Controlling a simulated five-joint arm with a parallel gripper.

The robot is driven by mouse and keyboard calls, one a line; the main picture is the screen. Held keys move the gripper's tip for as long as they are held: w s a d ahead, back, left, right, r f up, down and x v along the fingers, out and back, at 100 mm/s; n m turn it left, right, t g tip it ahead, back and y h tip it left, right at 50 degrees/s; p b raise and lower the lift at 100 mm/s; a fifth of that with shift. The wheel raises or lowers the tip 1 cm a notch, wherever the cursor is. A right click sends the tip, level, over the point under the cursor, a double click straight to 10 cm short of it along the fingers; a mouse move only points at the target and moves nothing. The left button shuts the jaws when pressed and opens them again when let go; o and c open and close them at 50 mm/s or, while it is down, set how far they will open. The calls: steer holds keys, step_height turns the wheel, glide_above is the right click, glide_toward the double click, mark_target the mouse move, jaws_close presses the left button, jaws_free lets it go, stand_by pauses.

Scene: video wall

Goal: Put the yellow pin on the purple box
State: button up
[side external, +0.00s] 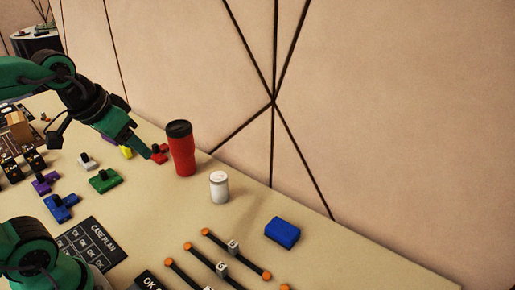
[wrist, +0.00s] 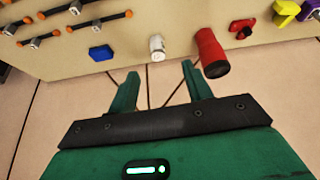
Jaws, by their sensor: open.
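A small yellow piece (side external: 127,152), which looks like the yellow pin, lies on the table, partly hidden behind my gripper (side external: 147,153). It also shows at the top right of the wrist view (wrist: 286,10). A purple piece (wrist: 309,9) lies beside it there, cut by the frame edge. Another purple piece (side external: 45,183) with a dark top lies at the left of the side view; I cannot tell which purple piece is the box.
A red tumbler (side external: 181,150) stands right of my gripper, with a white jar (side external: 219,187) and a blue block (side external: 282,232) farther right. Green (side external: 104,181) and blue (side external: 62,208) pieces, a black case plan board (side external: 88,247) and orange-ended rods (side external: 238,254) lie nearer. A wall runs behind.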

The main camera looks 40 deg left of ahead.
steer(key=shift+s+d+f+m, duration=0.15)
steer(key=shift+s+d+f, duration=0.15)
steer(key=shift+s+f, duration=0.3)
steer(key=shift+s+d+f+m, duration=0.15)
steer(key=shift+s+d+f, duration=0.1)
steer(key=shift+s+f, duration=0.25)
stand_by(0.5)
